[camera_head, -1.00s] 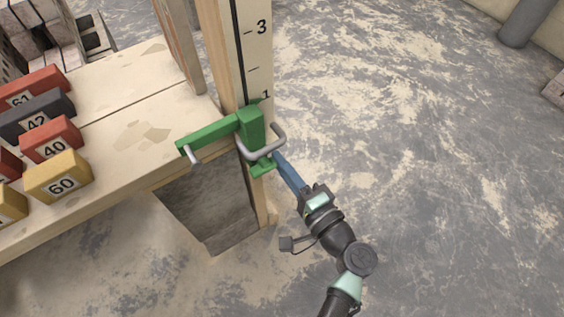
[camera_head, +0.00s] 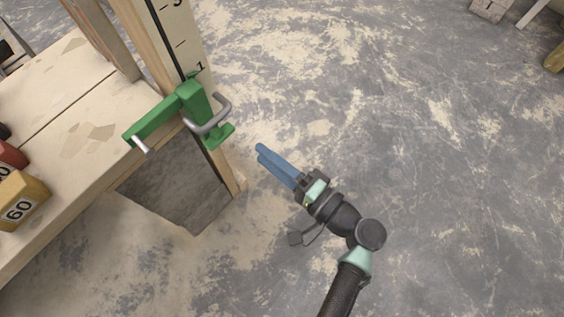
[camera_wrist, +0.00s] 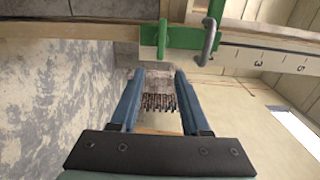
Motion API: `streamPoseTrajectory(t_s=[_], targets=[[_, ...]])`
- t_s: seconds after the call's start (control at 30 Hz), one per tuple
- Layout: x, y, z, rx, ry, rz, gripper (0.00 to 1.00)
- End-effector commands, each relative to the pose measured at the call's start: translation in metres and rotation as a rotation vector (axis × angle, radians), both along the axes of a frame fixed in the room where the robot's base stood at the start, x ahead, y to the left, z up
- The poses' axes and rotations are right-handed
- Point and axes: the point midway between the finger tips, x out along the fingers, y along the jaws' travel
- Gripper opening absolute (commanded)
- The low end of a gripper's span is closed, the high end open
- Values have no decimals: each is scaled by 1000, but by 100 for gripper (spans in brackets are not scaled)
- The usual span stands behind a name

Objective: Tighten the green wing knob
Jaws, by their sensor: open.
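A green clamp (camera_head: 191,103) is fixed on the wooden post with the number scale, at the corner of the wooden bench. Its green arm reaches left over the bench, and a grey bent handle (camera_head: 208,121) stands at its right side.
The scaled post (camera_head: 180,40) rises at the bench corner. Yellow (camera_head: 20,199) and red numbered blocks sit on the wooden bench (camera_head: 95,118) at the left. A grey panel (camera_head: 185,185) is below the bench. The floor on the right is open.

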Motion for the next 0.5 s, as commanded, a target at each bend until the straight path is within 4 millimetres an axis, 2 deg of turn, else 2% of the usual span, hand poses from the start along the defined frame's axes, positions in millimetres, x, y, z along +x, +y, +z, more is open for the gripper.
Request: streamPoseTrajectory(t_s=[0.03,0.2,0.5], targets=[[-6,-8,1,1,2,-4,46],[-19,-25,1,0,0,-2,46],[-24,-30,0,0,0,0,46]])
